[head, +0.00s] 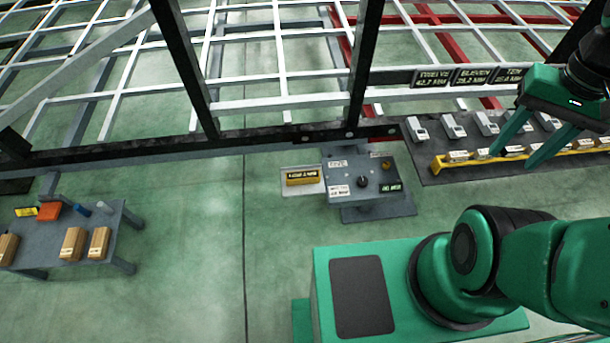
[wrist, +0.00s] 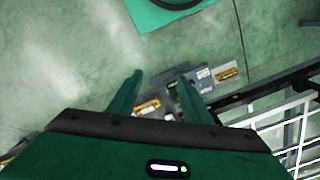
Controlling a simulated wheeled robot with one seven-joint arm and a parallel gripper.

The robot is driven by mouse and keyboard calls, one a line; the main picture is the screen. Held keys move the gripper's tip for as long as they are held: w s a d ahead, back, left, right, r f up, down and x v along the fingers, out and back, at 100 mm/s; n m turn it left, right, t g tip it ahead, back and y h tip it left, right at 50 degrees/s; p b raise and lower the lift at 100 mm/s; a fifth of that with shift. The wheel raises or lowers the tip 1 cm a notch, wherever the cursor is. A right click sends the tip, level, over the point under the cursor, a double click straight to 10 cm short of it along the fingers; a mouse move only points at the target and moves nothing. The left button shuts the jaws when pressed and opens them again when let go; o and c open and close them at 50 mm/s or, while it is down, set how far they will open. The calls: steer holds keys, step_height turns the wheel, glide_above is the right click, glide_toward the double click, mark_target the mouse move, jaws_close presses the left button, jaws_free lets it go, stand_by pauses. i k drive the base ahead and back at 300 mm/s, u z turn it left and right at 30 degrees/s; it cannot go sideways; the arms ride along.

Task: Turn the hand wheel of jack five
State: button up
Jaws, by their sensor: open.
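My gripper (head: 512,158) is open and empty at the right of the head view, its two green fingers apart above a dark mat (head: 440,173). In the wrist view the fingers (wrist: 160,78) point toward the floor and a small console. I cannot make out jack five or its hand wheel in either view. The frame signs that show read twelve (head: 432,78), eleven (head: 474,75) and ten (head: 510,75). The grey console (head: 345,196) has a dark round knob (head: 362,181) and small labels, too small to read surely.
A black and white trailer frame (head: 260,131) crosses the back. A yellow rail (head: 440,166) with several small blocks lies on the mat, beside several grey pieces (head: 453,126). A grey bench (head: 120,225) with boxes stands at left. Green floor (head: 200,280) between bench and console is clear.

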mark_target(362, 182)
steer(key=k, duration=1.2)
steer(key=z, duration=0.4)
steer(key=i, duration=1.65)
steer(key=u, duration=0.45)
